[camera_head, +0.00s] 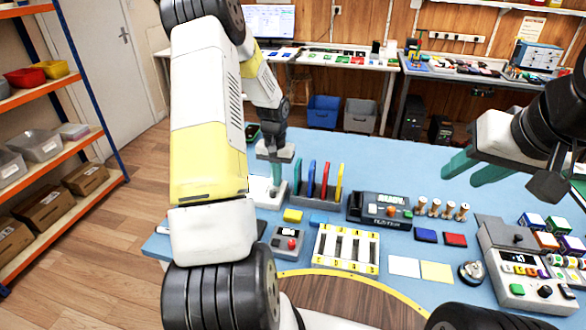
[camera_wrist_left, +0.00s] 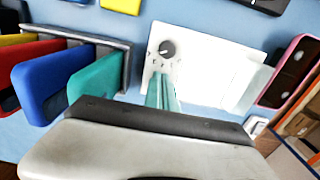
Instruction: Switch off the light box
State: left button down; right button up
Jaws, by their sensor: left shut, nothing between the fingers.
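The light box (camera_head: 260,193) is a flat white box on the blue table, left of the phone rack; my left arm partly covers it in the head view. In the left wrist view the light box (camera_wrist_left: 205,62) shows a dark round knob (camera_wrist_left: 167,48) with small marks beside it. My left gripper (camera_head: 276,194) points down over the box, its green fingers shut and empty. In the left wrist view its fingertips (camera_wrist_left: 160,82) are just below the knob; I cannot tell whether they touch the box. My right gripper (camera_head: 462,172) is open and empty above the table's right side.
A grey rack (camera_head: 304,196) with several coloured upright phones stands close right of the light box. A black tester (camera_head: 380,210), a yellow-and-white slotted tray (camera_head: 346,248) and a small grey box with a red button (camera_head: 289,242) lie nearby. A pink phone (camera_wrist_left: 292,70) lies beside the box.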

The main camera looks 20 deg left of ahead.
pick_arm(q)
jog(key=shift+f, duration=0.15)
notch_tip(320, 180, up, 7)
dwell(0.9)
jog(key=s+d+r+t, duration=0.2)
jog(key=s+d+r, duration=0.25)
jog(key=r, duration=0.45)
jog(key=s+d+r+t, duration=0.1)
jog(key=s+d+r, duration=0.2)
jog(key=s+r, duration=0.45)
jog(key=s+d+r+t+h, duration=0.1)
jog(key=s+d+r, duration=0.2)
jog(key=s, duration=0.3)
jog(key=s+d+r+m+t+h, duration=0.1)
jog(key=s+d+r+t, duration=0.1)
jog(key=s, duration=0.4)
jog(key=shift+s+d+r, duration=0.4)
jog(key=shift+d+r, duration=0.15)
jog(key=shift+r, duration=0.3)
